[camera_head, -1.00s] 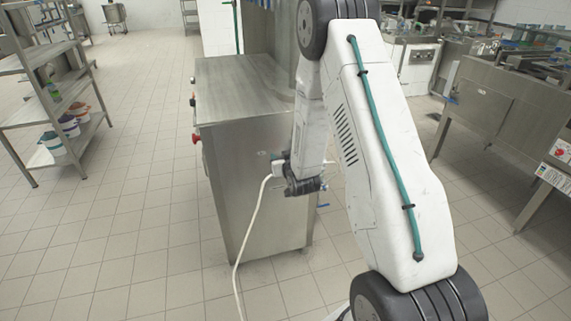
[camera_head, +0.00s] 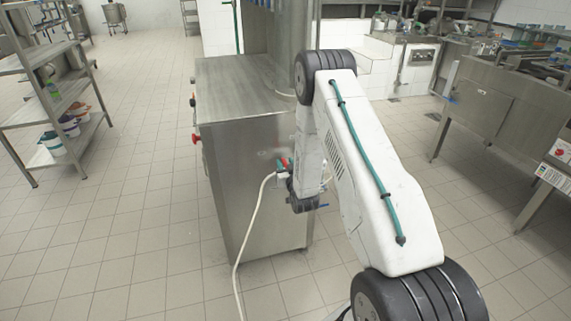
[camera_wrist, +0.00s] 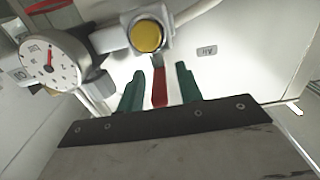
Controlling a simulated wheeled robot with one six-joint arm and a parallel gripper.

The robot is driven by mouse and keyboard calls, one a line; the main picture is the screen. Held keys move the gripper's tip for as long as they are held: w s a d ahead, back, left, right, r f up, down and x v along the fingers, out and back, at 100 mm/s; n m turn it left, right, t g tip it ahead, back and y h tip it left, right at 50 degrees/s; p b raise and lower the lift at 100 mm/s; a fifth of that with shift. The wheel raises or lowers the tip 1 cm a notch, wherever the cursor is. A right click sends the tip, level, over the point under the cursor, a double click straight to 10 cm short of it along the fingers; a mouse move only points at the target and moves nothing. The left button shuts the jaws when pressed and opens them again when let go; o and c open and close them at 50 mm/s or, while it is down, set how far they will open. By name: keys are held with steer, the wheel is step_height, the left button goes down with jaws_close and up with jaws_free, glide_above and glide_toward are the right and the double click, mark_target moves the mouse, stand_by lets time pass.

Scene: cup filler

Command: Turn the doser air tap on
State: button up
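The air tap's red lever (camera_wrist: 159,90) stands on the doser's metal side panel, just below a round yellow-faced fitting (camera_wrist: 147,36) in the wrist view. My gripper (camera_wrist: 158,76) has its two green fingers on either side of the lever, with a gap visible on each side. It is open and not clamped on it. In the head view a small red and green patch (camera_head: 283,163) shows at the doser (camera_head: 245,190), where my wrist meets the panel. My arm partly hides the tap there.
A white pressure gauge (camera_wrist: 50,60) sits left of the tap. A pale hose (camera_head: 248,220) hangs from the tap to the floor. A red button (camera_head: 196,138) is on the doser's left side. A shelf rack (camera_head: 50,90) stands far left. The tiled floor between is clear.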

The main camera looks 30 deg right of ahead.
steer(key=shift+w+d, duration=0.1)
steer(key=shift+w, duration=0.25)
jaws_close()
